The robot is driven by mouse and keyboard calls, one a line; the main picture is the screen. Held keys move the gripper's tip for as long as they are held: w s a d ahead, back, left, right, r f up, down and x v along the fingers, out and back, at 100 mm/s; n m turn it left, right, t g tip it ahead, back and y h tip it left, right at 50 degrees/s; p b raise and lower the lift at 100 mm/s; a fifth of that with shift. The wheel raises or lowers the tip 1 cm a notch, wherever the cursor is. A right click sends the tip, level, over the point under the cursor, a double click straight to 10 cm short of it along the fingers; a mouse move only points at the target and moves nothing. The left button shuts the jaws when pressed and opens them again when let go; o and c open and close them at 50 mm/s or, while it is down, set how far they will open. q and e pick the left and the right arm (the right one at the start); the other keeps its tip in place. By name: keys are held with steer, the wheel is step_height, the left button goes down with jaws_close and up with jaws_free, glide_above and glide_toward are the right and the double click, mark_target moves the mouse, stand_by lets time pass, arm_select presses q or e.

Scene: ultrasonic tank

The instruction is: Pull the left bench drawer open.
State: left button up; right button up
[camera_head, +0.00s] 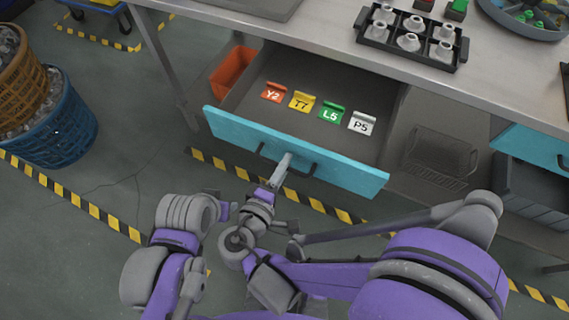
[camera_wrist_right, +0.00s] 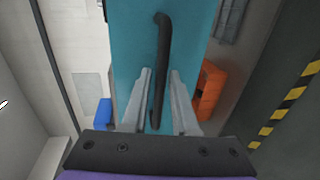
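The left bench drawer (camera_head: 285,150) has a teal front and stands pulled out from under the bench, its inside showing. Its dark bar handle (camera_head: 310,170) also shows in the wrist view (camera_wrist_right: 162,60). My right gripper (camera_head: 283,163) is at the handle. In the wrist view its two fingers (camera_wrist_right: 160,85) stand on either side of the bar with a gap showing, so it looks open around the handle. My left arm is folded at the lower left of the head view; I cannot make out its gripper.
The bench top (camera_head: 300,30) bears a black rack (camera_head: 410,40). Another teal drawer (camera_head: 530,145) is at right. Baskets (camera_head: 60,130) stand at left. Striped tape marks the floor.

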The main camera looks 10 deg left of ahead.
steer(key=v, duration=0.7)
steer(key=shift+s+p, duration=0.2)
steer(key=shift+p, duration=0.1)
